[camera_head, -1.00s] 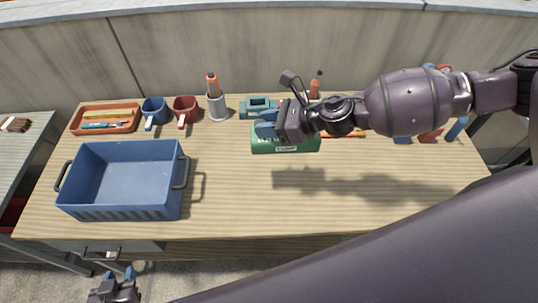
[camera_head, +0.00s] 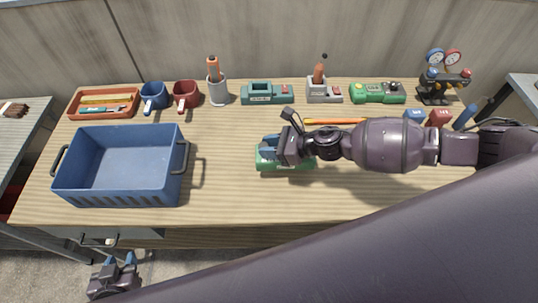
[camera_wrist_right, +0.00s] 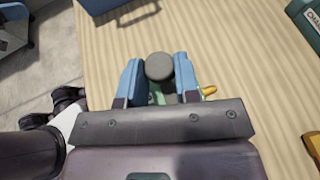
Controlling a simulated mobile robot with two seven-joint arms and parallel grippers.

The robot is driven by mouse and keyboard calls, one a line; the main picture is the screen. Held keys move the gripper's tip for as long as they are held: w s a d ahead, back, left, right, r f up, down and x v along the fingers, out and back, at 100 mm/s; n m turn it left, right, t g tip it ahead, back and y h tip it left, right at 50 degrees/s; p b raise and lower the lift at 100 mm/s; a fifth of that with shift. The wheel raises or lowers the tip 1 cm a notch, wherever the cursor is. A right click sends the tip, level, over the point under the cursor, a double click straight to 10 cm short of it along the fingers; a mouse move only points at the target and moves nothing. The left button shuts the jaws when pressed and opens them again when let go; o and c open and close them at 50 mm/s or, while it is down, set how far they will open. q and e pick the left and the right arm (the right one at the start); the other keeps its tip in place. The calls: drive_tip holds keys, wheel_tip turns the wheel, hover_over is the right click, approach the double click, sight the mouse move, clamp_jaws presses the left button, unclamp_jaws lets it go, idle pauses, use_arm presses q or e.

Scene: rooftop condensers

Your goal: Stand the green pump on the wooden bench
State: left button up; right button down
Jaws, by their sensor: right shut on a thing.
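The green pump (camera_head: 270,163) is in my right gripper (camera_head: 268,146), over the middle of the wooden bench (camera_head: 240,203), to the right of the blue bin. It looks upright and low over the wood; I cannot tell whether its base touches. My right gripper is shut on its dark round knob (camera_wrist_right: 159,66), between two blue fingers in the right wrist view. The gripper hides most of the pump's top and right side. My left gripper (camera_head: 118,262) is open and empty, below the bench's front edge.
The blue bin (camera_head: 62,190) stands at the left. Along the back are an orange tray (camera_head: 78,112), a blue mug (camera_head: 153,95), a red mug (camera_head: 186,92), a grey cup (camera_head: 217,92), a green charger (camera_head: 267,96), another green device (camera_head: 377,94) and gauges (camera_head: 443,75). The front middle is clear.

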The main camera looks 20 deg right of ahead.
wheel_tip(320, 180, down, 4)
drive_tip(key=shift+r+b, duration=0.1)
drive_tip(key=shift+b, duration=0.3)
use_arm(q)
drive_tip(key=shift+s+f, duration=0.35)
drive_tip(key=shift+f, duration=0.25)
use_arm(e)
drive_tip(key=shift+f, duration=0.25)
drive_tip(key=c, duration=0.8)
unclamp_jaws()
drive_tip(key=shift+c, duration=0.2)
use_arm(q)
drive_tip(key=shift+w+f, duration=0.1)
